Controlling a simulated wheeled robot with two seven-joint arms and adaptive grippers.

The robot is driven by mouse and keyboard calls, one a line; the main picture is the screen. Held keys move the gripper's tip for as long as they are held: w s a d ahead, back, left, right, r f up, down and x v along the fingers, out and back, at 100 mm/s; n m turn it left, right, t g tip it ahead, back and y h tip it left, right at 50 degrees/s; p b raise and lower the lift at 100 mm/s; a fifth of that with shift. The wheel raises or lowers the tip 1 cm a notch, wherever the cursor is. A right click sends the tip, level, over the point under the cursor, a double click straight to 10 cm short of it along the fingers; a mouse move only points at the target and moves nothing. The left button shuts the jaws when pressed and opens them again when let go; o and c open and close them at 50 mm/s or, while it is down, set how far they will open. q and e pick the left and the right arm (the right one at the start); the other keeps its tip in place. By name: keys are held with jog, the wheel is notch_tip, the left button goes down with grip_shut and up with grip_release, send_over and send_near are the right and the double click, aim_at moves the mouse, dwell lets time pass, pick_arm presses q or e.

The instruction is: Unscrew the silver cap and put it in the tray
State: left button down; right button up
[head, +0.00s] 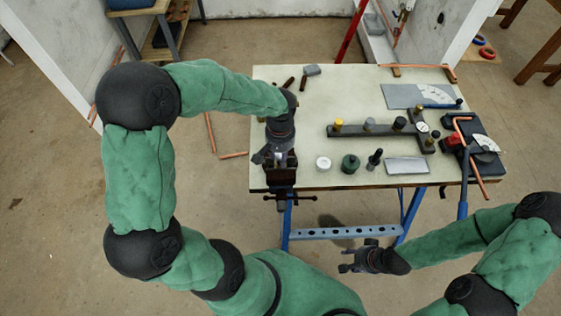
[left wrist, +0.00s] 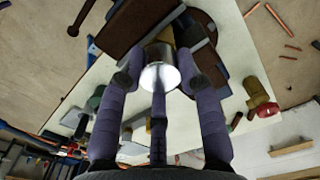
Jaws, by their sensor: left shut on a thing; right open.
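The silver cap (left wrist: 160,72) shows in the left wrist view as a shiny cylinder, with a brass part behind it between the dark vise jaws (left wrist: 130,30). My left gripper (head: 280,160) is at the vise on the table's front left corner. In the left wrist view its fingers (left wrist: 160,85) are shut on the silver cap, one on each side. In the head view the gripper hides most of the cap. A shallow light grey tray (head: 407,165) lies at the table's front right. My right gripper (head: 362,259) is open and empty, in front of the table and apart from it.
Between vise and tray stand a white round piece (head: 323,163), a green container (head: 350,163) and a black fitting (head: 375,158). Behind them lies a dark manifold (head: 378,130) with knobs and a gauge. A pipe bender (head: 470,140) is at the right edge.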

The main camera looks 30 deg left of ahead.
pick_arm(q)
jog(key=shift+f+n+b, duration=0.15)
jog(key=shift+n+b, duration=0.4)
jog(key=shift+n, duration=0.65)
jog(key=shift+n+b, duration=0.3)
jog(key=shift+n, duration=0.5)
jog(key=c, duration=1)
grip_release()
